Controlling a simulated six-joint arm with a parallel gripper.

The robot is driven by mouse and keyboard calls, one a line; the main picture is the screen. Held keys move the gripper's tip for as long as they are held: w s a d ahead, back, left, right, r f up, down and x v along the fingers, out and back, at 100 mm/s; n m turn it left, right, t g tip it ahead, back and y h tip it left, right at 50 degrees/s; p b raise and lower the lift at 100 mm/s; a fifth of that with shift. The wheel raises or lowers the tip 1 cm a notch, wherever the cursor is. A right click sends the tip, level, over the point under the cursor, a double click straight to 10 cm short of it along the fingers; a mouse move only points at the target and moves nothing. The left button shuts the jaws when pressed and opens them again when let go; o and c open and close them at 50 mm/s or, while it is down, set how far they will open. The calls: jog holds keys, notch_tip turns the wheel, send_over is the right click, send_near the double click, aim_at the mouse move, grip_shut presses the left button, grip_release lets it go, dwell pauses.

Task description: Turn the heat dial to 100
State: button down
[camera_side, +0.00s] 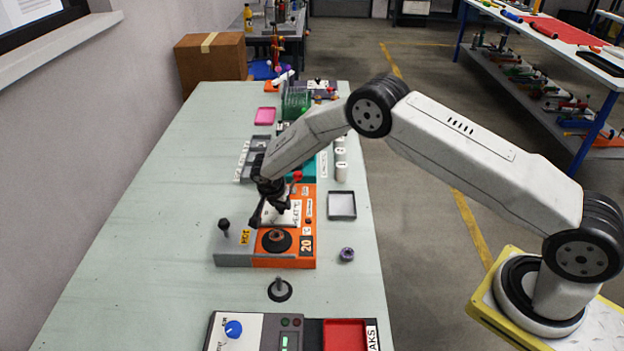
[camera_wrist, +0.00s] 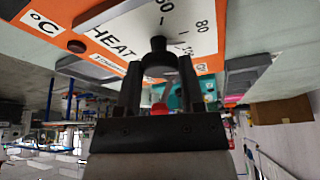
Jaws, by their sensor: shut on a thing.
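The heat unit (camera_side: 308,252) is an orange and grey box on the bench, with a white scale plate (camera_side: 289,217) on top. In the wrist view the plate (camera_wrist: 205,40) shows "HEAT", "80" and part of another number. The heat dial's black knob (camera_wrist: 158,50) stands between my fingertips. My gripper (camera_side: 270,213) points down over the plate and is shut on this knob; in the wrist view the gripper (camera_wrist: 159,75) has one finger on each side of it.
A black round part (camera_side: 277,240) sits at the front of the unit and a black-knobbed lever (camera_side: 224,229) on its grey left side. The bench's left side is clear.

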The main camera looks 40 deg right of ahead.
jog(key=m+g, duration=0.1)
jog(key=m, duration=0.2)
jog(key=m+g, duration=0.1)
jog(key=m, duration=0.3)
jog(key=shift+w+g, duration=0.15)
jog(key=shift+g, duration=0.25)
jog(key=shift+c, duration=1.2)
grip_release()
jog(key=shift+a+r, duration=0.1)
jog(key=v, duration=0.7)
jog(key=shift+a+r+h, duration=0.2)
jog(key=shift+a+h, duration=0.05)
jog(key=shift+h, duration=0.05)
jog(key=shift+r, duration=0.1)
